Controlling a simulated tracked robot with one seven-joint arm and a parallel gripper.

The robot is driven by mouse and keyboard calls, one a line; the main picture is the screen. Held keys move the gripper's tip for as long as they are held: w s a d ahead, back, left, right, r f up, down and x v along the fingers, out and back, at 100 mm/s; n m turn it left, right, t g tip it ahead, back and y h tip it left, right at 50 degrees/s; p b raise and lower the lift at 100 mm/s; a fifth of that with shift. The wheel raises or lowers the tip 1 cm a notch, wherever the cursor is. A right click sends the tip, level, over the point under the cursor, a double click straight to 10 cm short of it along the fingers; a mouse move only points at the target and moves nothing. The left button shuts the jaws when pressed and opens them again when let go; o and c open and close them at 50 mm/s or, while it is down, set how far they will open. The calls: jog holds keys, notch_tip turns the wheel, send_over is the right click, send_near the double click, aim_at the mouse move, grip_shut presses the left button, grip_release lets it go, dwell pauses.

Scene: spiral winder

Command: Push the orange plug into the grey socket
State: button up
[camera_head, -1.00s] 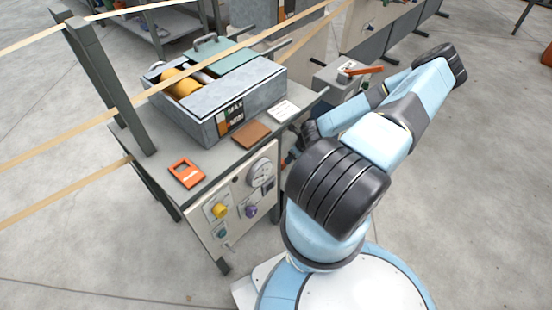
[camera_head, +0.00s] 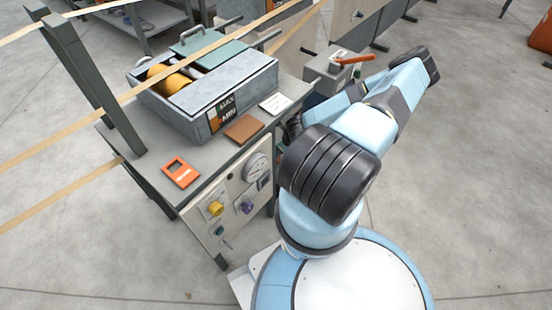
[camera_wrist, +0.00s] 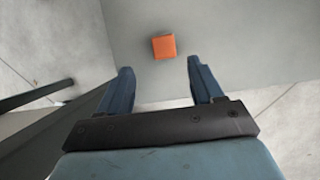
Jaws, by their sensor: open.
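In the wrist view an orange block (camera_wrist: 164,46), likely the plug, stands out against a flat grey surface. My gripper (camera_wrist: 159,66) is open, with one blue finger on each side and nothing between them. The block shows just beyond the fingertips, between their lines and apart from both. I cannot make out the grey socket or whether the block sits in an opening. In the head view my arm hides the gripper and this block.
The bench (camera_head: 150,158) carries a grey winder box (camera_head: 207,125), an orange device (camera_head: 181,172), a brown pad (camera_head: 244,129) and a white card (camera_head: 275,103). Its front panel has a gauge (camera_head: 256,167) and knobs. A grey box (camera_head: 330,70) stands behind my arm. Open floor lies right.

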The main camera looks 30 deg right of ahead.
jog(key=shift+x, duration=1.65)
jog(key=shift+d+x, duration=0.15)
jog(key=shift+x, duration=1.15)
jog(key=shift+d+x, duration=0.15)
jog(key=shift+x, duration=1.2)
jog(key=shift+w+r, duration=0.1)
jog(key=shift+w, duration=0.1)
jog(key=c, duration=1)
jog(key=shift+r, duration=0.1)
